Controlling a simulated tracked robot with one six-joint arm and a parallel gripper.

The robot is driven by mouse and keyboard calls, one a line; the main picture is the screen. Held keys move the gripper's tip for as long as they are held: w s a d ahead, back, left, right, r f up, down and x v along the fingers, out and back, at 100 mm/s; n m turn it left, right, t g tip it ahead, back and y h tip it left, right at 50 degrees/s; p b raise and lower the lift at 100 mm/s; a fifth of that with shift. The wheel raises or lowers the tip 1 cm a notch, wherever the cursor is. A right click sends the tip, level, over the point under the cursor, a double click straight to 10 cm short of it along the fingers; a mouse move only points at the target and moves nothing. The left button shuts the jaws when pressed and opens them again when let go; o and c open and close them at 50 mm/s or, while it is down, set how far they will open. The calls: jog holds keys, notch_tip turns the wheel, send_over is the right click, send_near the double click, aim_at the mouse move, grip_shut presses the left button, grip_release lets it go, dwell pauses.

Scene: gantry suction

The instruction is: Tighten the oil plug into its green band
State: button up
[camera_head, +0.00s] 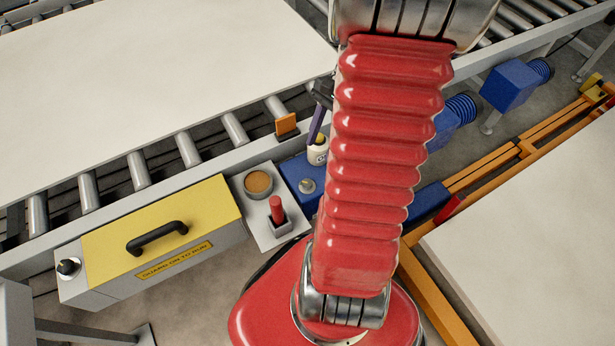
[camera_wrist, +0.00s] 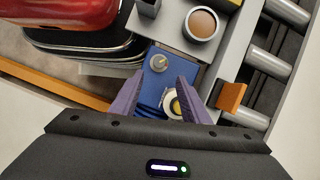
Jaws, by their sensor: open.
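My gripper (camera_wrist: 161,80) shows two purple fingers spread apart over the blue gear housing (camera_wrist: 178,68) in the wrist view. A small round grey metal fitting (camera_wrist: 158,63) sits on the housing, just beyond the fingertips. A white round part with a yellow top (camera_wrist: 173,104) lies between the fingers in the picture; I cannot tell its height relative to them. In the head view, one purple finger (camera_head: 316,128) points down at the white part (camera_head: 317,155), with the metal fitting (camera_head: 306,186) nearer. I cannot tell which is the oil plug. No green band is visible.
Left of the housing in the head view, a grey plate holds a brown-topped round cup (camera_head: 258,184) and a red-handled piece (camera_head: 277,210) in a socket. A yellow guard box (camera_head: 160,235) stands further left. An orange block (camera_head: 286,124) sits on the conveyor edge.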

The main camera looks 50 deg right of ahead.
aim_at(306, 182)
jog(key=x, duration=1.2)
jog(key=shift+a+f, duration=0.15)
jog(key=shift+f, duration=0.05)
jog(key=shift+c, duration=0.3)
jog(key=c, duration=1)
jog(key=shift+m+t, duration=0.4)
jog(key=shift+m, duration=0.7)
jog(key=o, duration=1.1)
jog(key=shift+c, duration=0.2)
jog(key=shift+r, duration=0.15)
jog(key=v, duration=1.3)
jog(key=shift+r, duration=0.25)
